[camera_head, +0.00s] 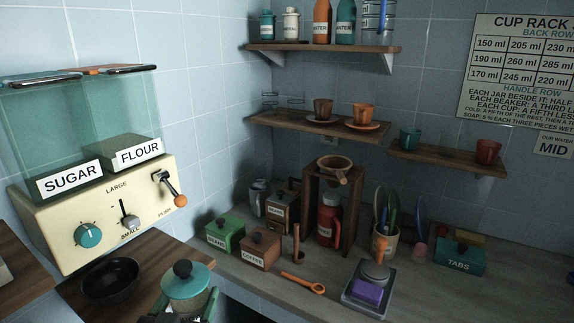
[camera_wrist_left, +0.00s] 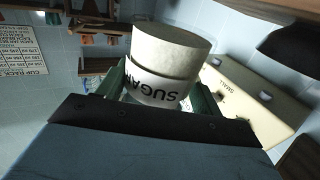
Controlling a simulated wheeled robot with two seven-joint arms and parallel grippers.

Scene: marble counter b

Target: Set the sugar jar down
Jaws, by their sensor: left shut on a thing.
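The sugar jar (camera_head: 187,284) has a teal lid with a black knob and shows at the bottom of the head view, over the right part of the wooden board (camera_head: 150,252). In the left wrist view the jar (camera_wrist_left: 165,60) is pale, with a white SUGAR label reading upside down. My left gripper (camera_head: 182,317) is shut on the jar, its green fingers on both sides of it in the left wrist view (camera_wrist_left: 150,92). I cannot tell whether the jar touches the board. My right gripper is not in view.
A black bowl (camera_head: 110,281) sits on the board left of the jar. The cream sugar and flour dispenser (camera_head: 125,205) stands behind. To the right, the counter holds a green box (camera_head: 225,234), a coffee box (camera_head: 261,249), an orange spoon (camera_head: 303,283) and a scale (camera_head: 366,291).

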